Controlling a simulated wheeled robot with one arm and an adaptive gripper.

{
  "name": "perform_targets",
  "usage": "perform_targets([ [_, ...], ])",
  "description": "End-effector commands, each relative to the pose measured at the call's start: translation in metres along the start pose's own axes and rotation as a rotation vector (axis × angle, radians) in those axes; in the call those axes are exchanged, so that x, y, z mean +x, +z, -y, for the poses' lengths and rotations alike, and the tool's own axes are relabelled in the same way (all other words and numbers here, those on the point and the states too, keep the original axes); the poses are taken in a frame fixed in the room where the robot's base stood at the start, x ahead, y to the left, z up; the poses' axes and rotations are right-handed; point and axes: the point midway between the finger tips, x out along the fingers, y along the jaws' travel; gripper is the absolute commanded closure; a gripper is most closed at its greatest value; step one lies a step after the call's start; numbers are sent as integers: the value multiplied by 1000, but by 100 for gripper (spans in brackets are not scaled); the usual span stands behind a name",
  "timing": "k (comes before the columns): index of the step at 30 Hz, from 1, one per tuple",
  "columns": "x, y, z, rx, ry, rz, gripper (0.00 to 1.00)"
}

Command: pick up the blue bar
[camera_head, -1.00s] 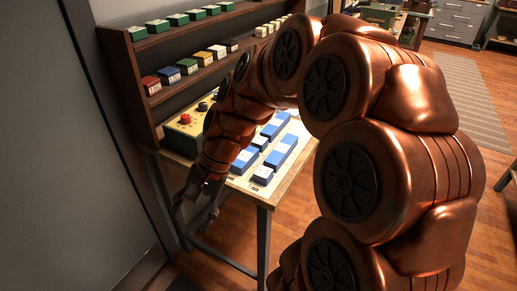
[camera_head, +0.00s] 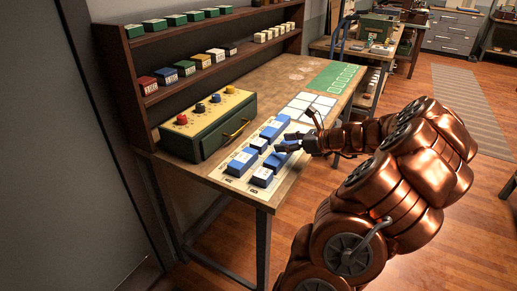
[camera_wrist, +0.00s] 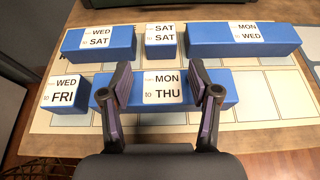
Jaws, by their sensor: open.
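Several blue bars with white labels lie on a pale chart on the table. In the wrist view, the bar labelled MON to THU (camera_wrist: 145,90) lies between and under the two fingers of my gripper (camera_wrist: 160,88), which is spread open. The fingers overlap this long bar; I cannot tell whether they touch it. In the head view my gripper (camera_head: 285,146) is over the same bar (camera_head: 276,160), partly hiding it. Other blue bars are WED to SAT (camera_wrist: 78,46), SAT to SAT (camera_wrist: 162,50), MON to WED (camera_wrist: 215,42) and WED to FRI (camera_wrist: 60,105).
The WED to FRI block stands close to the left end of the MON to THU bar. A green box with colored knobs (camera_head: 205,145) and a shelf of small boxes (camera_head: 130,60) stand behind. White tiles (camera_head: 312,104) and a green sheet (camera_head: 335,78) lie farther along the table.

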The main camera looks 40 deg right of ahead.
Motion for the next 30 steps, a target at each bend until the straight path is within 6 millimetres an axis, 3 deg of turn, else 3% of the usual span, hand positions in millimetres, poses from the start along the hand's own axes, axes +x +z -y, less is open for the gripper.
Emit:
perform_targets([
  [11, 35, -1, 0, 3, 1, 0, 39],
  [18, 67, -4, 1, 2, 3, -1, 39],
  [30, 77, -7, 0, 1, 2, -6, 40],
])
